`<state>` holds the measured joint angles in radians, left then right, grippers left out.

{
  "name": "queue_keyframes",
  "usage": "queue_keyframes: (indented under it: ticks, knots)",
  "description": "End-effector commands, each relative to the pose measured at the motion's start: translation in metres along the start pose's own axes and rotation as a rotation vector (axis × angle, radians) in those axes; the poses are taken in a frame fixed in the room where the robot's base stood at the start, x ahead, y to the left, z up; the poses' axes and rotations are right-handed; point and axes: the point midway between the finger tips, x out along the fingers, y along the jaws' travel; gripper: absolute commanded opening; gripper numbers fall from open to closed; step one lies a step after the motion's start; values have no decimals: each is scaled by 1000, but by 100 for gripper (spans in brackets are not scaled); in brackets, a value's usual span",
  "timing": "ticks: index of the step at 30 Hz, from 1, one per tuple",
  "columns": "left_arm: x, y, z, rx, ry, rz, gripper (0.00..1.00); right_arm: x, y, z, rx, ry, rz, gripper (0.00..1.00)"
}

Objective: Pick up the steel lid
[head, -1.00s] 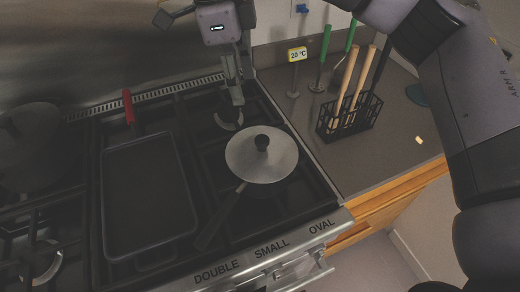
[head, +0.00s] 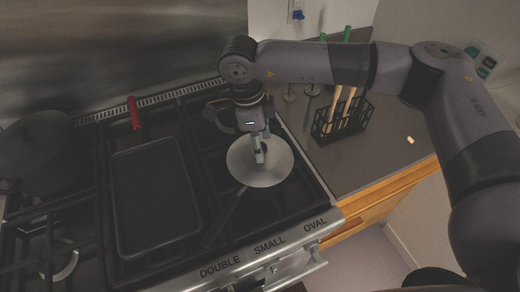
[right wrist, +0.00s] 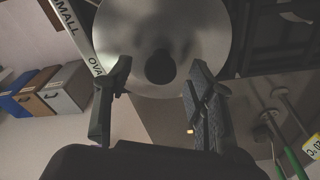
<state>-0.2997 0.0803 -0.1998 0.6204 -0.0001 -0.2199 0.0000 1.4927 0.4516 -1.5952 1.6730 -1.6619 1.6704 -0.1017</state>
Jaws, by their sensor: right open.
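The steel lid (head: 274,172) is a round, shiny disc on a pan on the right part of the stove. The pan's dark handle (head: 226,214) points toward the front left. My right gripper (head: 260,156) is above the lid and hides its knob in the head view. In the right wrist view the lid (right wrist: 200,30) fills the top middle, and its black knob (right wrist: 160,67) lies between and just beyond the tips of my open right gripper (right wrist: 158,78). The fingers show no contact with the knob. My left gripper is not in view.
A black griddle pan (head: 152,195) with a red handle lies left of the lid. A dark pot (head: 40,150) stands at the far left. A black wire rack (head: 338,128) with wooden-handled utensils stands on the counter (head: 375,155) at right.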

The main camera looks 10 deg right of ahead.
Motion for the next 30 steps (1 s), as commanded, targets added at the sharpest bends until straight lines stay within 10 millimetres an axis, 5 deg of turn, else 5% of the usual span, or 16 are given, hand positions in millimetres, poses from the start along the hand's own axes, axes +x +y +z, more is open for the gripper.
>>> queue_keyframes:
  ticks: [12, 30]
  knots:
    - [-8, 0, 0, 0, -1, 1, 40, 18, 0, 2, -2, -1, -1, 50]
    - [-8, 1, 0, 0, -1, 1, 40, 18, 0, 2, -2, -1, -1, 10]
